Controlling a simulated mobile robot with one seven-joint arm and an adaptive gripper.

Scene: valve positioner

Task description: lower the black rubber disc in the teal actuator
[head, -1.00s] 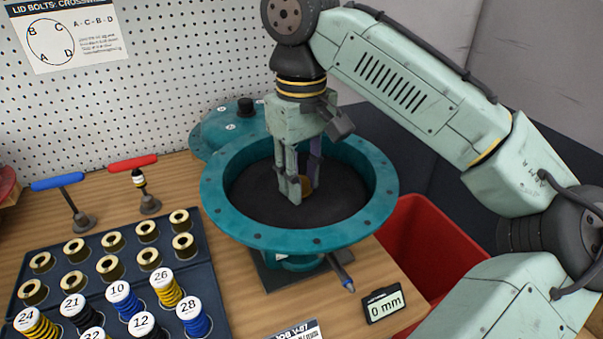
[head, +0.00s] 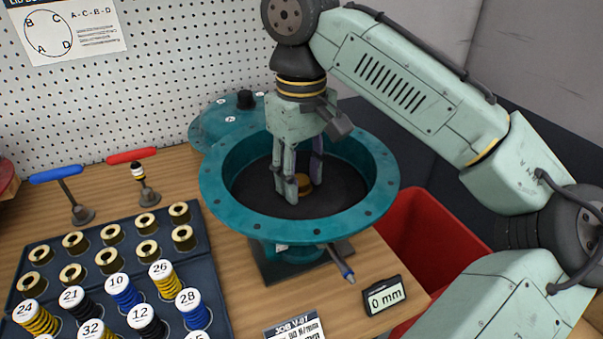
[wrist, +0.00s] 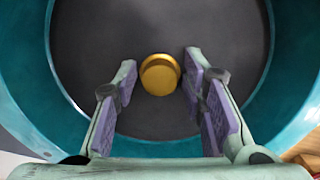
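The teal actuator (head: 222,205) is an open round housing with a bolt-holed rim. The black rubber disc (head: 335,194) lies inside it, and it fills the wrist view (wrist: 210,32) behind the fingers. A brass hub (head: 304,184) stands at the disc's middle; in the wrist view the hub (wrist: 160,74) is between and just beyond the fingertips. My gripper (head: 298,190) points down into the housing with its fingers apart. In the wrist view my gripper (wrist: 158,88) is open, with purple pads and a gap on both sides of the hub.
A display (head: 385,297) reading 0 mm stands at the bench's front right. A dark tray (head: 205,262) of brass rings and numbered springs is at the left. Blue-handled (head: 57,174) and red-handled (head: 132,156) tools stand behind it. A red bin (head: 432,240) is at the right. The actuator's lid (head: 215,122) lies behind.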

